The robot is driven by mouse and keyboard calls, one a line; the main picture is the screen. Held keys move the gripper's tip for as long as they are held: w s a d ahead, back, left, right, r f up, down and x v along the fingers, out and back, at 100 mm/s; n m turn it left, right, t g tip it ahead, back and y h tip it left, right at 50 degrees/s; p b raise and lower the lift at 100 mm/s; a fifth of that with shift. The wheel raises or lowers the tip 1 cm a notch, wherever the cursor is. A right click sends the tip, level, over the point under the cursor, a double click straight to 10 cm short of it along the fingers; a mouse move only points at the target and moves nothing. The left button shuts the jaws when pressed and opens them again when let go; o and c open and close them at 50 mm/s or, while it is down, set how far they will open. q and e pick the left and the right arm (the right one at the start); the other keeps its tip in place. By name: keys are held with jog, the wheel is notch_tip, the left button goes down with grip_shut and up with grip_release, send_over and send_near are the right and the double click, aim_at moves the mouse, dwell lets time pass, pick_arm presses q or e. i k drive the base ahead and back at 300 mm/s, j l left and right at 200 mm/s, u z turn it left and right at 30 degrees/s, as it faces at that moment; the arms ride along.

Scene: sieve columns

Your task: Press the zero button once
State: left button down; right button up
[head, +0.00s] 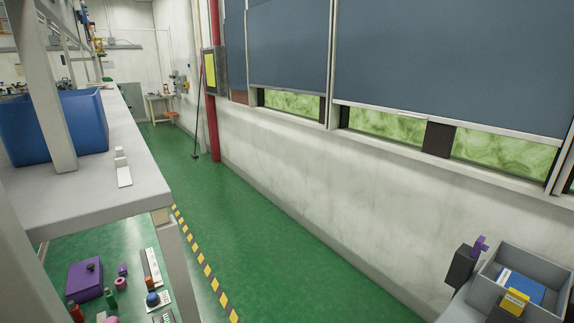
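I cannot make out a zero button in the head view. A small white device (123,172) stands near the edge of the grey bench at the left; its details are too small to read. Low at the left, a white plate carries a round blue knob (153,299); I cannot tell whether it is a button. Neither of my grippers is in view.
The grey bench (135,190) holds a blue bin (80,125). Below are a purple box (85,280) and several small items. At the bottom right, a grey tray (545,270) holds blue and yellow things. Green floor (270,250) lies clear along the wall.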

aim_at(152, 297)
jog(key=u, duration=1.2)
